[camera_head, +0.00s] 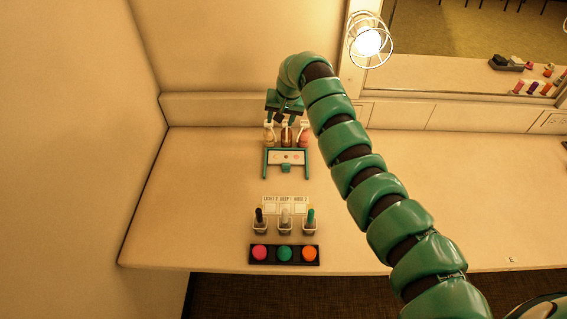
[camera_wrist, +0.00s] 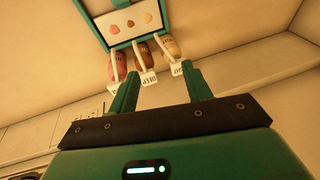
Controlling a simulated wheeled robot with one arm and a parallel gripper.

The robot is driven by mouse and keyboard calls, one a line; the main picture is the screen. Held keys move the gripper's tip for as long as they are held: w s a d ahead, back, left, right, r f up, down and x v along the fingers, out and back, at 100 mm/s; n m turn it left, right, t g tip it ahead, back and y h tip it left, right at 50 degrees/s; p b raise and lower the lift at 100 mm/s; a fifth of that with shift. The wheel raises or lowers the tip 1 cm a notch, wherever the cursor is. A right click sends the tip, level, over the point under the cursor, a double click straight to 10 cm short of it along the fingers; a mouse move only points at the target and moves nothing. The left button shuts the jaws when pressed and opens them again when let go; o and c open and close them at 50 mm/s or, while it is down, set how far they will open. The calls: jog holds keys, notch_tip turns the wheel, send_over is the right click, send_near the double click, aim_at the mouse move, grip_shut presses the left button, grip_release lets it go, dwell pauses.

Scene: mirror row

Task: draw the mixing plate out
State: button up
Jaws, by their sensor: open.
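The mixing plate (camera_head: 287,157) is a white plate with small coloured dabs, lying between the teal rails of a frame on the counter. In the wrist view the plate (camera_wrist: 130,22) shows at the top, with several skin-toned dabs. Three pump bottles (camera_head: 287,137) with white tags stand just behind it; they also show in the wrist view (camera_wrist: 142,54). My gripper (camera_wrist: 157,84) is open and empty, its two fingers apart and pointing toward the bottles. In the head view it is above and behind the bottles, with its fingertips hard to make out.
A card (camera_head: 285,204) with lettering lies nearer the front, with three small cups holding brushes (camera_head: 285,221) before it. A black tray (camera_head: 284,262) with pink, green and orange pads sits at the front edge. A lamp (camera_head: 369,42) and mirror stand behind. The left counter is clear.

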aim_at(286, 165)
jog(key=s+d+r+g+h, duration=0.2)
jog(key=s+r+g, duration=0.1)
jog(key=s, duration=0.3)
notch_tip(286, 165, down, 18)
jog(key=shift+w+a+r+p, duration=0.1)
jog(key=shift+r+p, duration=0.15)
jog(key=shift+p, duration=0.85)
jog(key=shift+c, duration=0.2)
grip_shut()
